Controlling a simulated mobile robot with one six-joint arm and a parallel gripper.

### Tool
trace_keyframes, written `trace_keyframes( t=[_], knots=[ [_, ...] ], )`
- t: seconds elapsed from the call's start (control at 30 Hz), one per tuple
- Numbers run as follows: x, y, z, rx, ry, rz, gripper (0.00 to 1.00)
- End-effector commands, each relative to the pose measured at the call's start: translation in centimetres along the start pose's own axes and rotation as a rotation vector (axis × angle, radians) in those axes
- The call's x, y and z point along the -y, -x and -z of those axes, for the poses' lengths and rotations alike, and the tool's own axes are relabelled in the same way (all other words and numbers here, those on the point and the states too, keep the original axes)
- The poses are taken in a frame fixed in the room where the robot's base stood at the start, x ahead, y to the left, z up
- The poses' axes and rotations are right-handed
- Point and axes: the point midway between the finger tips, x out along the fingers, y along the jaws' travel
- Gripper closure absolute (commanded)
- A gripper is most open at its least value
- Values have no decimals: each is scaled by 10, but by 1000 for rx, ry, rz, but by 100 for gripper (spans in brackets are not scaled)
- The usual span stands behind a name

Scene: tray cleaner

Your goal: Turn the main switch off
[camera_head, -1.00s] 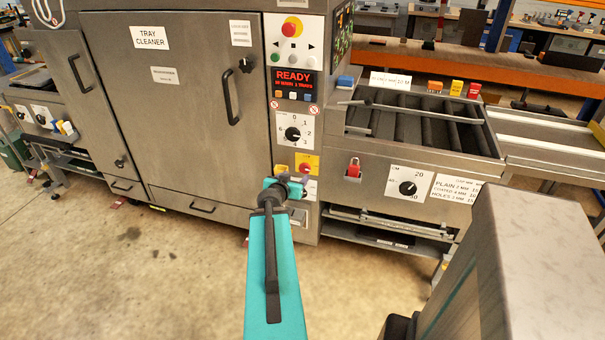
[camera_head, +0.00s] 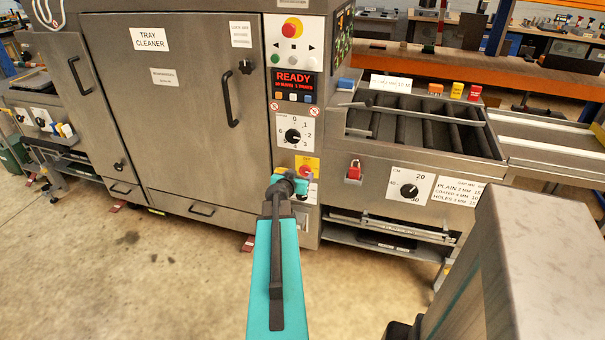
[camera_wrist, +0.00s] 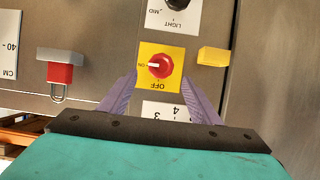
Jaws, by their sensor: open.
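The main switch is a red rotary knob (camera_wrist: 160,65) on a yellow plate (camera_wrist: 175,52), seen upside down in the wrist view. Its white mark points left, at the ON label; the OFF label is below the knob in that view. In the head view the yellow plate (camera_head: 315,162) is low on the control column, partly hidden by my wrist. My gripper (camera_wrist: 162,78) is open, its two purple fingers reaching toward the plate on either side of the knob's lower part. I cannot tell whether they touch anything. In the head view my gripper (camera_head: 298,178) is just below the knob.
A numbered dial (camera_head: 293,135) is above the switch, with a READY display (camera_head: 294,82) and a red stop button (camera_head: 291,29) higher up. A yellow block (camera_wrist: 212,56) is beside the plate. A red padlock (camera_head: 354,171) hangs to the right. The floor in front is clear.

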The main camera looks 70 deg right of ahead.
Motion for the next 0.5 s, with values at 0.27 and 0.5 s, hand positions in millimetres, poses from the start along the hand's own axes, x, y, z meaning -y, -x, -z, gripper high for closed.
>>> trace_keyframes(
  t=[0.27,0.5],
  knots=[
    [1,-26,0,1,0,1,43],
    [0,-46,1,0,1,0,43]
  ],
)
